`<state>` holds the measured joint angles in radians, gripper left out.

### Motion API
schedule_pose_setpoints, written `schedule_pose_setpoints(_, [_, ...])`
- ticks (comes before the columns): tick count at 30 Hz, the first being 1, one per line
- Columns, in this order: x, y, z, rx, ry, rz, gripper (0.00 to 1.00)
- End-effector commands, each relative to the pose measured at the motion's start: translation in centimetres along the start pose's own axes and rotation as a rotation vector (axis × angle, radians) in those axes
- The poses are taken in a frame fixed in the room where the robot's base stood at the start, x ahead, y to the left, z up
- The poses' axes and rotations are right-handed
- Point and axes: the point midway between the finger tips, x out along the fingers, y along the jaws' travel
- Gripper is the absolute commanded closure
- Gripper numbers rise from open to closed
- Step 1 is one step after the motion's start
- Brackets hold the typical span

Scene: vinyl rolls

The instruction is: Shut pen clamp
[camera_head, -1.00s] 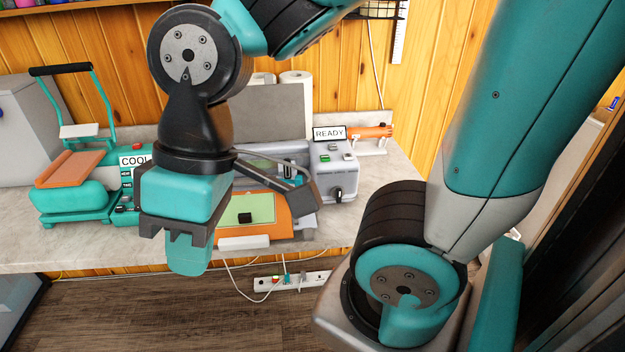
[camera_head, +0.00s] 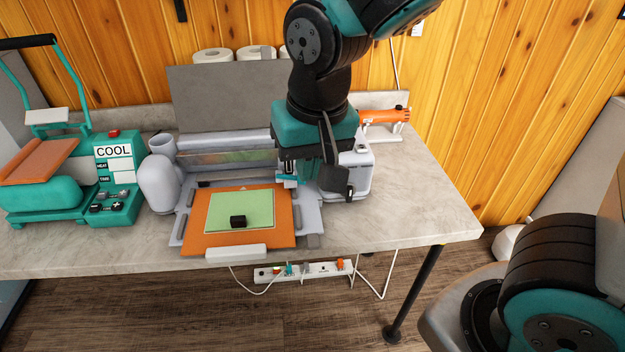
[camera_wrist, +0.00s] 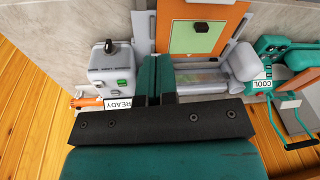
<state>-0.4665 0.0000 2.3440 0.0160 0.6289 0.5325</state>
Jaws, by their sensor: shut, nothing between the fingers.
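The grey cutting machine (camera_head: 215,145) stands on the bench, with an orange mat (camera_head: 200,238) and green sheet (camera_head: 225,213) at its front. It also shows in the wrist view (camera_wrist: 208,86). My gripper (camera_head: 290,179) is shut and empty, pointing down over the machine's right end, left of the control box (camera_head: 357,178). In the wrist view my gripper's teal fingers (camera_wrist: 155,68) are together between the control box and the machine's middle. I cannot make out the pen clamp; my gripper and wrist cover that end of the machine. Contact cannot be told.
A small black block (camera_head: 237,221) lies on the green sheet. A teal heat press (camera_head: 60,180) marked COOL stands at left, an orange tool (camera_head: 383,116) behind the control box at right. A READY sign shows in the wrist view (camera_wrist: 118,104). The bench's right end (camera_head: 430,200) is clear.

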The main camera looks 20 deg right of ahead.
Motion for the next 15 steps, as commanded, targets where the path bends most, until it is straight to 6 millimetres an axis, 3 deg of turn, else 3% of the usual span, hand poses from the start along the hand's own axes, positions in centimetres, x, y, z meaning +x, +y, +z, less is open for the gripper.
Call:
schedule_pose_setpoints(1, [2.6,-0.3,-1.6,0.108,0.037,0.061,1.0])
schedule_pose_setpoints(6, [5.7,-0.6,-5.5,0.406,0.192,0.185,1.0])
schedule_pose_setpoints(15, [8.8,0.4,-7.0,0.495,0.243,0.217,1.0])
